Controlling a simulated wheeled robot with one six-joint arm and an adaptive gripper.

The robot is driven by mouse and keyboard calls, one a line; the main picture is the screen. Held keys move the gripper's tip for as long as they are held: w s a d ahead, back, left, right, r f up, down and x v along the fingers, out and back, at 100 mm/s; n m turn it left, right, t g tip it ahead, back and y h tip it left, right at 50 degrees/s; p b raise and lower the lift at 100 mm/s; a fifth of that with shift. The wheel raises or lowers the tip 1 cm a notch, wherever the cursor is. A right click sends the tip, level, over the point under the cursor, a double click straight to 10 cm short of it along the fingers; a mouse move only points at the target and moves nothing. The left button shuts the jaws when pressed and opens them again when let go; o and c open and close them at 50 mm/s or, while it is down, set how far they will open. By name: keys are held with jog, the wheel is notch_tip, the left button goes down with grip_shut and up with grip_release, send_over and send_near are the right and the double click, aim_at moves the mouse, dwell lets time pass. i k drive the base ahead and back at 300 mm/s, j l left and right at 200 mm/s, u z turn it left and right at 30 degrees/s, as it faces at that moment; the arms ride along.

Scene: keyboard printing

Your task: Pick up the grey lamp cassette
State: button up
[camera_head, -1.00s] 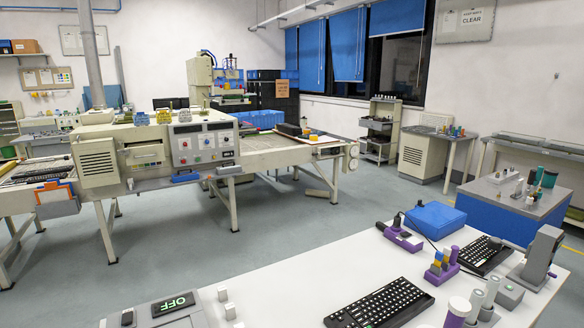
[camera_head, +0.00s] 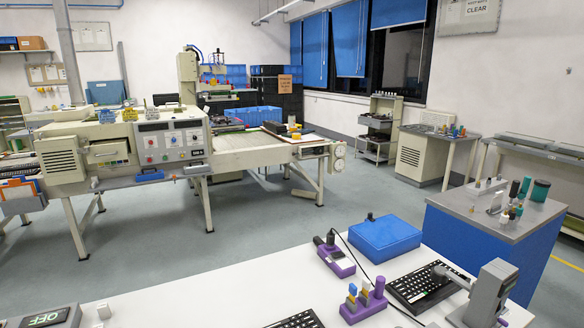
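I cannot pick out the grey lamp cassette with certainty in the head view. A large cream machine (camera_head: 125,150) stands on legs at the left, with a control panel (camera_head: 172,143) of dials and buttons and a conveyor bed running right. Its interior is hidden. My gripper and arm are not in view.
A white table fills the front, with a blue box (camera_head: 385,237), a purple holder (camera_head: 363,303), a black keyboard (camera_head: 424,287) and a grey press-like device (camera_head: 489,293). A blue cabinet (camera_head: 478,252) stands right of it. Grey floor (camera_head: 262,222) lies clear between table and machine.

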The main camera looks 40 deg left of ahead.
aim_at(203, 168)
jog(key=i+l+z, duration=0.25)
jog(key=i+z, duration=0.25)
jog(key=i+l+z, duration=0.15)
jog(key=i+z, duration=0.3)
jog(key=i, duration=0.85)
jog(key=i+u, duration=0.15)
jog(key=i, duration=1.55)
jog(key=i+l+u, duration=0.1)
jog(key=i, duration=2.55)
jog(key=i+u, duration=0.1)
jog(key=i, duration=0.5)
jog(key=i+l+u, duration=0.1)
jog(key=i, duration=0.5)
jog(key=i+l+u, duration=0.1)
jog(key=i, duration=0.45)
jog(key=i+j+u, duration=0.1)
jog(key=i+u, duration=0.85)
jog(key=i+l+u, duration=0.25)
jog(key=u, duration=0.25)
jog(key=i+j+u, duration=0.15)
jog(key=i+u, duration=0.2)
jog(key=i, duration=0.15)
jog(key=i+u, duration=0.35)
jog(key=i, duration=0.15)
jog(key=i+u, duration=0.55)
jog(key=i, duration=0.5)
jog(key=i+u, duration=0.15)
jog(key=i, duration=0.45)
jog(key=i+l+u, duration=0.15)
jog(key=i, duration=0.5)
